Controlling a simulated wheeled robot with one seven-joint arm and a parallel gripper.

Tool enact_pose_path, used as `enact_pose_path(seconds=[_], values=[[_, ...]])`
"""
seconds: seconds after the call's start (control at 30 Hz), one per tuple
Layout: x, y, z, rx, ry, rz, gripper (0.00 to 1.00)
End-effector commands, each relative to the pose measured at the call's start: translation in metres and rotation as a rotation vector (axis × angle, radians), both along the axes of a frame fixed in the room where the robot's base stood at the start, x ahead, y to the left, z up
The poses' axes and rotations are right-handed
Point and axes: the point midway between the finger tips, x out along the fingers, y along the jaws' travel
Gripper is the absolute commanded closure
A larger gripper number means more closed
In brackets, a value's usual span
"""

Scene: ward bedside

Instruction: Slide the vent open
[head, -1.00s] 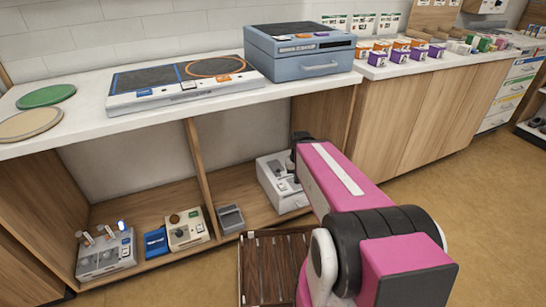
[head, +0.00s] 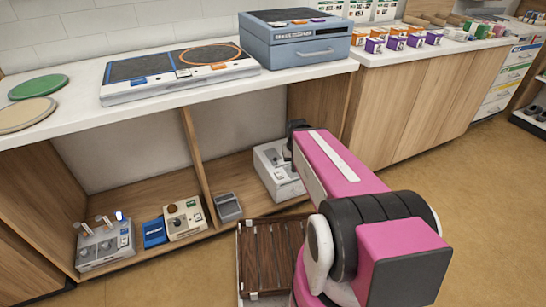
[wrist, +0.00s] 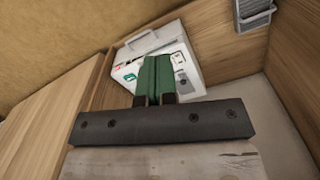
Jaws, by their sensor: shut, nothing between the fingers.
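A small grey box (head: 228,207) sits on the lower shelf, right of the divider. In the wrist view a grey ribbed piece (wrist: 255,14) shows at the top right; it may be the vent on this box, but I cannot tell for sure. My gripper (wrist: 162,62) is shut and empty, its green fingers together in front of a white box (wrist: 183,55). The gripper is right of the grey box and apart from it. In the head view the white box (head: 272,170) is partly covered by my arm, and the fingertips are hidden.
A divider (head: 197,165) splits the shelf. Left of it stand a device with tubes (head: 105,250), a blue box (head: 154,232) and a cream device (head: 185,217). A dark slatted crate (head: 268,250) stands on the floor in front. The counter (head: 75,115) overhangs the shelf.

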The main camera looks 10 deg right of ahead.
Motion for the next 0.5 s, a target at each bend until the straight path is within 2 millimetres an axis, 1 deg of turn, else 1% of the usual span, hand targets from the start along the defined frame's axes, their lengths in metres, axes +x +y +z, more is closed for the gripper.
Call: enact_pose_path(seconds=[0.13, 0.17, 0.2, 0.27, 0.3, 0.37, 0.47, 0.5], values=[[0.000, 0.000, 0.000, 0.000, 0.000, 0.000, 1.00], [0.000, 0.000, 0.000, 0.000, 0.000, 0.000, 0.90], [0.002, 0.000, -0.001, 0.001, 0.000, -0.002, 0.77], [0.011, 0.000, -0.004, 0.007, -0.003, -0.011, 0.58], [0.021, 0.001, -0.008, 0.016, -0.005, -0.023, 0.48], [0.044, 0.002, -0.018, 0.034, -0.010, -0.051, 0.48], [0.098, 0.004, -0.040, 0.083, -0.024, -0.124, 0.48], [0.121, 0.004, -0.051, 0.105, -0.030, -0.158, 0.48]])
